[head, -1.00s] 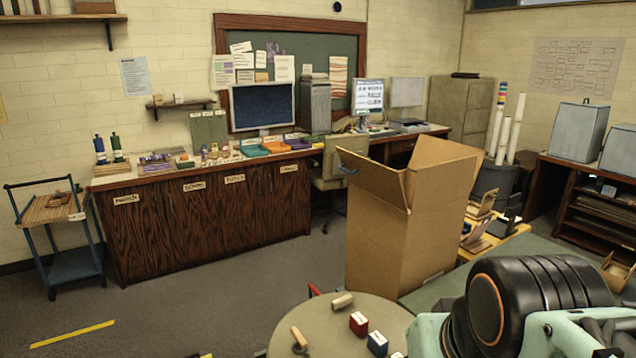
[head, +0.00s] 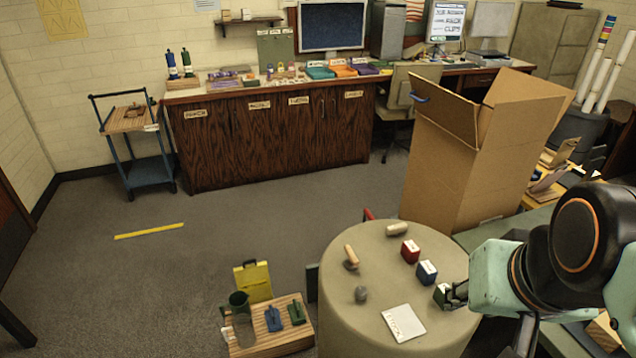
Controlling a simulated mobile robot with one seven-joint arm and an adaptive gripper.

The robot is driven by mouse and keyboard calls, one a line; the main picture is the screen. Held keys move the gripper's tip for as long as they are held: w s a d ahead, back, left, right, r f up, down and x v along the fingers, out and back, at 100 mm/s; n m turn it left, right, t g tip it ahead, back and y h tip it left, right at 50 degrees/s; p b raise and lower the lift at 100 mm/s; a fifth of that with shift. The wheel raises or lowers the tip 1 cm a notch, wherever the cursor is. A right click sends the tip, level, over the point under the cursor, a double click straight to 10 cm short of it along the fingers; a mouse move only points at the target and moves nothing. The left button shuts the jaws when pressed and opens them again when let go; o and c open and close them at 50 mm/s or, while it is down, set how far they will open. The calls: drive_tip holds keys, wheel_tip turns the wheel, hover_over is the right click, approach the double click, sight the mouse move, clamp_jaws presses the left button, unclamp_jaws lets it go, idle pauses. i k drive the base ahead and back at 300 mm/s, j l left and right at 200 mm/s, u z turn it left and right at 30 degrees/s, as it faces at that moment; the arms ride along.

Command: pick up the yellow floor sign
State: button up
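The yellow floor sign (head: 254,284) stands on the floor in the lower left middle of the head view. It is upright, with a dark handle-like piece at its top. My gripper (head: 455,295) is at the right, over the right edge of the round table, well away from the sign. Its dark fingers overlap a small dark green block (head: 440,293) in the picture. I cannot tell whether they touch the block, or whether the gripper is open or shut.
The round table (head: 350,315) with small blocks stands between my gripper and the sign. A tall cardboard box (head: 465,185) rises behind it. Grey floor (head: 140,290) left of the sign is clear.

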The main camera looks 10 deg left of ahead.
sight(253, 280)
drive_tip(key=u, duration=1.2)
drive_tip(key=j+u, duration=0.2)
drive_tip(key=u, duration=0.15)
drive_tip(key=j+u, duration=0.35)
drive_tip(key=i+j, duration=0.15)
drive_tip(key=j, duration=0.15)
drive_tip(key=i+j, duration=0.15)
drive_tip(key=j, duration=0.15)
drive_tip(key=i+j+u, duration=0.15)
drive_tip(key=i+j, duration=0.45)
drive_tip(key=i+j+z, duration=0.1)
drive_tip(key=i, duration=0.45)
drive_tip(key=i+j+z, duration=0.1)
drive_tip(key=i+j, duration=0.15)
drive_tip(key=i, duration=0.25)
drive_tip(key=i+j+z, duration=0.1)
drive_tip(key=i+z, duration=0.15)
drive_tip(key=i, duration=0.9)
drive_tip(key=i+j+z, duration=0.15)
drive_tip(key=i+z, duration=0.35)
drive_tip(key=i, duration=0.55)
